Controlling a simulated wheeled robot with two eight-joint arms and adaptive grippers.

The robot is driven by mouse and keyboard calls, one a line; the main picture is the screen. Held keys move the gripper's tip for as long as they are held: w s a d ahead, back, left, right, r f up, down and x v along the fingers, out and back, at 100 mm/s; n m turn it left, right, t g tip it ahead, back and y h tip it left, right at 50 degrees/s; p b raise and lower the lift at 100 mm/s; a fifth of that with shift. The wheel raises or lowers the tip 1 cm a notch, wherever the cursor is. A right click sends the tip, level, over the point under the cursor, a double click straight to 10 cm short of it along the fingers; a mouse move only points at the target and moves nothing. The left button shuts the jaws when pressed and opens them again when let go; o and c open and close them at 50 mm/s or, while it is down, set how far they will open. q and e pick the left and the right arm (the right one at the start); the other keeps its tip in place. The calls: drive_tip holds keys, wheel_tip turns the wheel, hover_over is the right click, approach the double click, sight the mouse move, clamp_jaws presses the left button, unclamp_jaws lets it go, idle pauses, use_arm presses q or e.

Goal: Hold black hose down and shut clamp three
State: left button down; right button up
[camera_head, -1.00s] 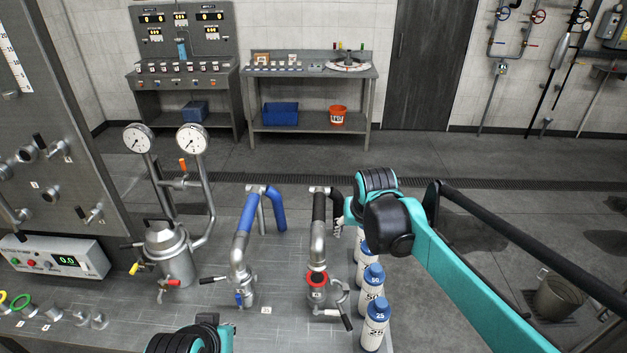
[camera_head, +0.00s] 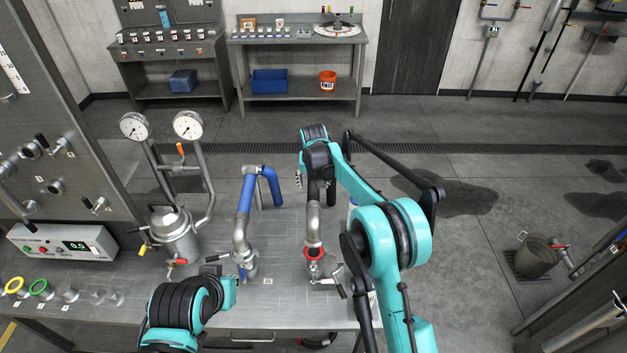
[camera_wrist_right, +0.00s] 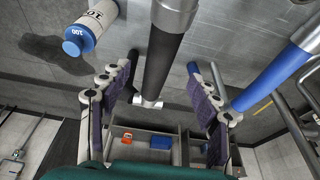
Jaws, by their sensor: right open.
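The black hose (camera_head: 314,192) rises from a metal elbow above a red-ringed fitting (camera_head: 314,253). In the right wrist view the hose (camera_wrist_right: 165,60) runs between the fingers of my right gripper (camera_wrist_right: 163,75), which is open, one finger on each side. Whether the fingers touch the hose, I cannot tell. In the head view my right arm hides most of that gripper. A clamp with a black-ended lever (camera_head: 332,285) is at the red-ringed fitting; its number is unreadable. My left gripper (camera_head: 230,290) is low, near the blue hose's fitting; its fingers are not clear.
A blue hose (camera_head: 245,192) stands left of the black one, and a steel pot (camera_head: 174,238) with two gauges farther left. In the right wrist view a blue-capped white bottle (camera_wrist_right: 90,28) is beside the black hose. A control box (camera_head: 65,243) sits at left.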

sight(313, 192)
drive_tip(key=b+x, duration=0.4)
drive_tip(key=x, duration=0.6)
drive_tip(key=shift+b, duration=0.35)
drive_tip(key=shift+c, duration=0.4)
drive_tip(key=c, duration=1.1)
drive_tip(key=shift+o, duration=0.2)
drive_tip(key=shift+f, duration=0.2)
drive_tip(key=shift+f+b, duration=1.2)
drive_tip(key=shift+f, duration=0.15)
